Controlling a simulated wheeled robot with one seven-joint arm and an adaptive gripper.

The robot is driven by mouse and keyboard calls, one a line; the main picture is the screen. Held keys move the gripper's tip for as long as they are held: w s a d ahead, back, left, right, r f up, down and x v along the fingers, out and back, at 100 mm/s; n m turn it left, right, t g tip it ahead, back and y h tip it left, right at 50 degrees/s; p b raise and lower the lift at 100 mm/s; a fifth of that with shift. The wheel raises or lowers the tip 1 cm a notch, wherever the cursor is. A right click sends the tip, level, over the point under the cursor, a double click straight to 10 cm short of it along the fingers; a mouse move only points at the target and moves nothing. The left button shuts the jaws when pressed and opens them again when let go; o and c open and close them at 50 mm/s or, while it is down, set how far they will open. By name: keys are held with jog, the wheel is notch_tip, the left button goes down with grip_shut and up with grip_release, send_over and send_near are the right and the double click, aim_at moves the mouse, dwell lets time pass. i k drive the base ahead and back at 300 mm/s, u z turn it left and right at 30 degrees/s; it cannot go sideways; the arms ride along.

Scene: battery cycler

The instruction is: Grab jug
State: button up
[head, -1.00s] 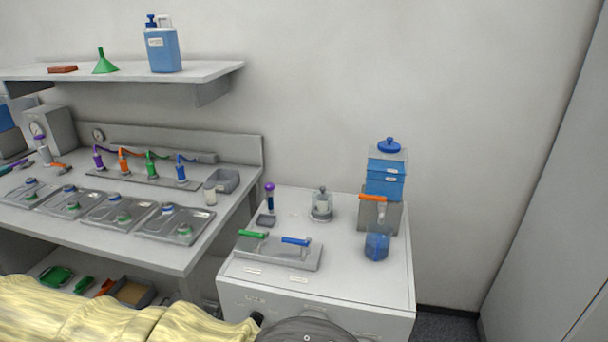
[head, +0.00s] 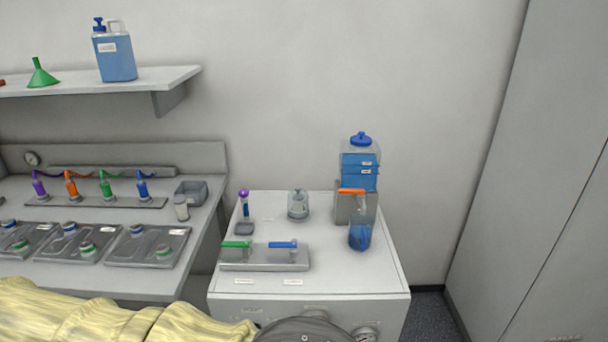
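A small clear jug (head: 360,238) with blue liquid stands on the white cabinet top, just below the orange tap of a blue-filled dispenser (head: 359,173). Its handle is hard to make out. A larger blue jug (head: 116,60) with a dark blue cap, a white label and a pale handle stands upright on the wall shelf. My yellow-sleeved arm lies along the bottom left edge, with a dark round part of it at bottom centre. The fingers of my gripper do not show, and neither jug is touched by the arm.
The cabinet top (head: 345,275) also holds a block with green and blue handles (head: 265,257), a glass jar (head: 298,204) and a purple-capped vial (head: 244,204). Its front right is clear. A bench with trays stands left; a tall grey cabinet (head: 530,200) stands right.

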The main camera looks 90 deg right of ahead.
aim_at(360, 234)
jog(key=z, duration=3.6)
